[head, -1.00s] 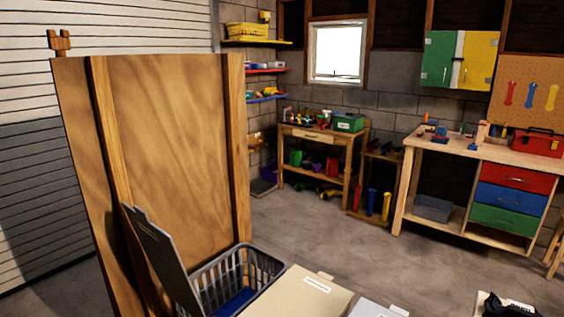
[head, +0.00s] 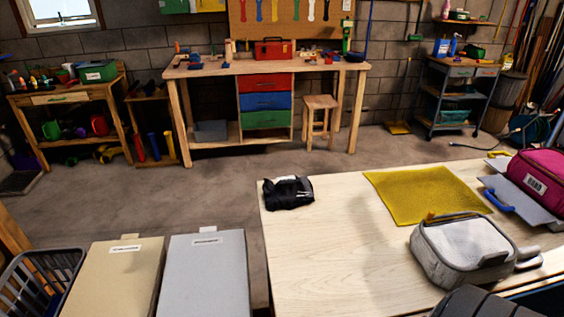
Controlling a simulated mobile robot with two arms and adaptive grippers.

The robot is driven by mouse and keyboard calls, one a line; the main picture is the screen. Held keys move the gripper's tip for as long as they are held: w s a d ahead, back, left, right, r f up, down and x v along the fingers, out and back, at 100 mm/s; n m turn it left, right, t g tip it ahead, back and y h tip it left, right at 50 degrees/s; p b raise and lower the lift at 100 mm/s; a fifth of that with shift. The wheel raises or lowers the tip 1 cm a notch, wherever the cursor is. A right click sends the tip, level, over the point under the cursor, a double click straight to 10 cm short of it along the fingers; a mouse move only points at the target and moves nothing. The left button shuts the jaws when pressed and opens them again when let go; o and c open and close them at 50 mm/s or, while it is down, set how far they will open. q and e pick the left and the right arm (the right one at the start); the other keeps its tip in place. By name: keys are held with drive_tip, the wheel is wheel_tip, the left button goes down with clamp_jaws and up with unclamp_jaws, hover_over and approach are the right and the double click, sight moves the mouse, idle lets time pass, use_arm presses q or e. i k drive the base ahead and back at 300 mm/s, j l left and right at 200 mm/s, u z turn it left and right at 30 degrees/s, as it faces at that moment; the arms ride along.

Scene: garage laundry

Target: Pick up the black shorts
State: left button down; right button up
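A small crumpled black cloth bundle with a white print, which looks like the black shorts (head: 287,196), lies on the pale wooden table (head: 320,255). It sits near the table's far left corner, with bare wood in front of it. Nothing is touching it. Neither of my grippers can be made out in the head view.
A yellow mat (head: 425,192), a grey bag (head: 462,252) and a magenta bag (head: 538,178) are on the table's right side. A beige box (head: 113,280), a grey box (head: 204,275) and a laundry basket (head: 35,285) stand left. Floor behind the table is clear.

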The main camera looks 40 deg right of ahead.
sight(291, 192)
drive_tip(key=z, duration=1.3)
